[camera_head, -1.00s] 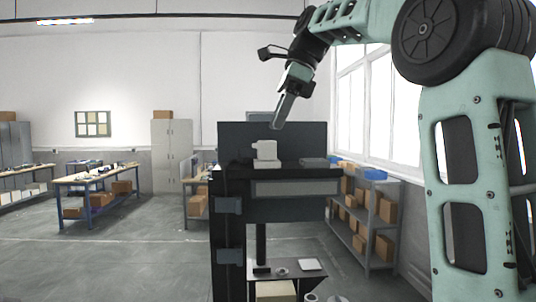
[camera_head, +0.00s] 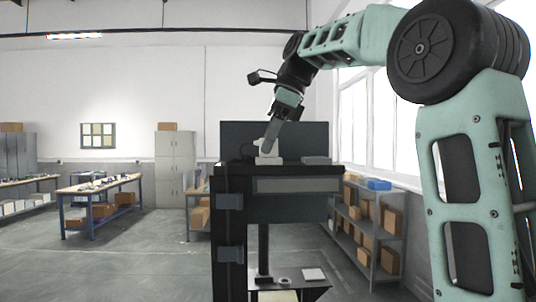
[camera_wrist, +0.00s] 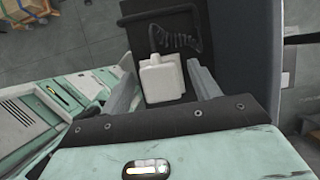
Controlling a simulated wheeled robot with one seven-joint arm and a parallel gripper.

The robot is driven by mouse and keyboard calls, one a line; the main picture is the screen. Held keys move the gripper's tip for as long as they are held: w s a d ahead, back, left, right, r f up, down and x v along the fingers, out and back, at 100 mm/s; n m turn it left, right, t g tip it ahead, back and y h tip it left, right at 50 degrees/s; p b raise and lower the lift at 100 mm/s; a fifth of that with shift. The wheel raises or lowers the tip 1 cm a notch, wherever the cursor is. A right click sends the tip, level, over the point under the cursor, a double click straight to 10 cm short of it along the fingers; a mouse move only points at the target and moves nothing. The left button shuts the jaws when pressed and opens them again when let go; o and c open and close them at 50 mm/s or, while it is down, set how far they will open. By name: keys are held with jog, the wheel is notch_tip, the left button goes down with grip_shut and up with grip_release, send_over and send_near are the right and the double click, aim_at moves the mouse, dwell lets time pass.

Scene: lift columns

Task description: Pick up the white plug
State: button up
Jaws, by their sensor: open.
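The white plug (camera_wrist: 162,80) stands on the dark top of the lift column in the wrist view, between the two fingers of my gripper (camera_wrist: 162,75). The fingers are open, with a gap on both sides of the plug, wider at the right. In the head view my gripper (camera_head: 268,140) points down at the plug, and its finger covers part of it. Only pieces of the white plug (camera_head: 266,160) show there. I cannot tell whether a finger touches it.
The column top (camera_head: 230,163) has a dark back panel (camera_head: 308,138) behind the plug. A flat grey block (camera_head: 316,160) lies to the right. A coiled dark cable (camera_wrist: 175,40) lies beyond the plug. Shelves with boxes (camera_head: 365,225) stand at the right.

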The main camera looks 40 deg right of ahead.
jog(key=c, duration=1)
jog(key=shift+r+p, duration=0.55)
jog(key=shift+r, duration=4.3)
